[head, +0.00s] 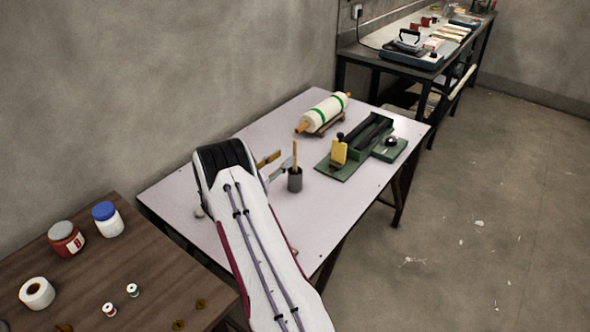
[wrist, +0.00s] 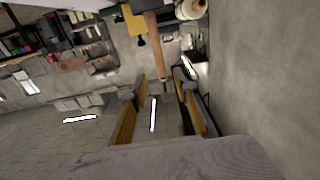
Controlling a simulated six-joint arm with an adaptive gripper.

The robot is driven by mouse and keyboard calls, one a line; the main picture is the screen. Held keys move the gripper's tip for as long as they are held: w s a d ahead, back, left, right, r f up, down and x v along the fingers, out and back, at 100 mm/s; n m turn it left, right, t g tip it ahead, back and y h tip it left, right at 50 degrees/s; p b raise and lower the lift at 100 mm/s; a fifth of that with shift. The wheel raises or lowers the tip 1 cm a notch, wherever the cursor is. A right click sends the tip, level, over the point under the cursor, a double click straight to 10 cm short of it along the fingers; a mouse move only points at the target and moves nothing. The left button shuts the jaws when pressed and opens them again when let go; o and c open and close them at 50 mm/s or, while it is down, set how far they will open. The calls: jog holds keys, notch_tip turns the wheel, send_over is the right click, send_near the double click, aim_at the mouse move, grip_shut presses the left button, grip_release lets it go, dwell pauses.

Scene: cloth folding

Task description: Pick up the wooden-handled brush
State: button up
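The wooden-handled brush (head: 295,154) stands upright in a small dark grey cup (head: 295,181) on the pale table; its lower end is hidden in the cup. In the wrist view its wooden handle (wrist: 153,45) comes down from the top edge, with its end near the gap between my fingertips. My gripper (head: 278,164) is just left of the handle in the head view, with its fingers spread. The wrist view also shows my gripper (wrist: 160,84) open, with nothing held. I cannot tell whether the handle end is between the fingers or just beyond them.
On the pale table (head: 230,281), a green tool base with a yellow block (head: 339,151) stands right of the cup. A cream roller (head: 325,111) lies behind. A wooden table (head: 150,277) with jars and spools is at front left. A grey wall rises behind.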

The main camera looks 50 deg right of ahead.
aim_at(294, 148)
jog(key=shift+d, duration=1.3)
jog(key=shift+w+d+r, duration=0.1)
jog(key=shift+d+r, duration=0.05)
jog(key=shift+d, duration=2.45)
jog(key=shift+c, duration=0.4)
grip_shut()
